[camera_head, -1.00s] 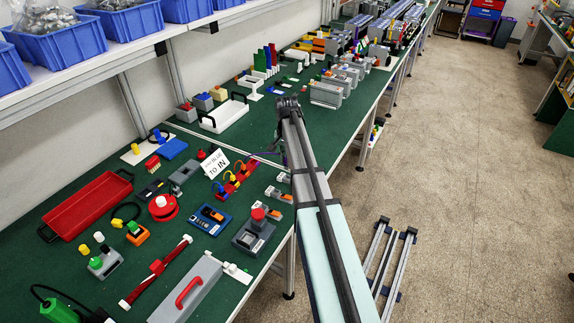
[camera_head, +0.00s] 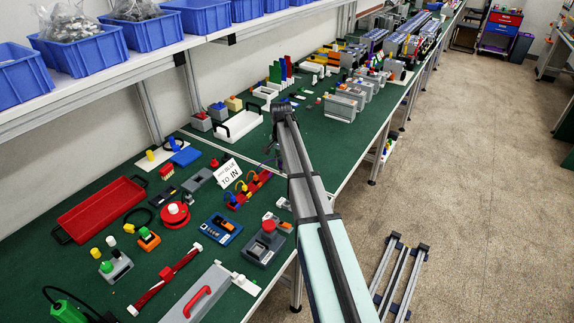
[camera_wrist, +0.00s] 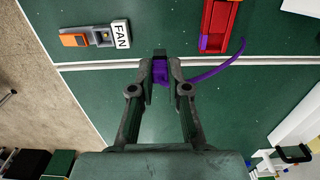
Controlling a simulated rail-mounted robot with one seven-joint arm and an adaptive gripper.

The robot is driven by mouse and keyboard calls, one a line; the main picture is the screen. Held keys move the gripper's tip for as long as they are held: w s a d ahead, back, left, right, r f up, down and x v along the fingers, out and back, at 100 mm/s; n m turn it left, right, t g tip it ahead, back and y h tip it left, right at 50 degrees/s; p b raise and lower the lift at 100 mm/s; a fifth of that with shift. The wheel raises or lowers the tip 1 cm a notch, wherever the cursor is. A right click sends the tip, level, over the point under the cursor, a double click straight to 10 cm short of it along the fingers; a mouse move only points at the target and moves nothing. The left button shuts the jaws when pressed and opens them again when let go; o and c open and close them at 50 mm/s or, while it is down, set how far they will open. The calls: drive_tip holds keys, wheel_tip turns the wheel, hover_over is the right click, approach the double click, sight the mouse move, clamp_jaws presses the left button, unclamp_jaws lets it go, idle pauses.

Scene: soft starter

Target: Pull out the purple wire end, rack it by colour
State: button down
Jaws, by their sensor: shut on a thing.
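My gripper (camera_wrist: 160,66) is shut on a purple wire end (camera_wrist: 160,74), seen in the wrist view. The purple wire (camera_wrist: 215,73) runs from the fingers to the right and curves up beside a red block (camera_wrist: 218,22). The block has a purple patch near its lower edge; whether the wire's other end joins it is unclear. In the head view, the red block with several coloured wires (camera_head: 250,188) lies left of my arm. A white rack with upright green, blue, red and purple strips (camera_head: 282,74) stands farther back on the bench.
A sign (camera_head: 227,173) stands beside the red block. A white tray with black handles (camera_head: 239,125) lies farther back. The wrist view shows an orange-grey device labelled FAN (camera_wrist: 88,38). A pale seam crosses the green bench (camera_wrist: 90,65), with bare green surface below it.

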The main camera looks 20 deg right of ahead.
drive_tip(key=w+a, duration=0.4)
drive_tip(key=w, duration=0.3)
drive_tip(key=shift+w+a, duration=0.15)
drive_tip(key=shift+w, duration=0.05)
idle(0.3)
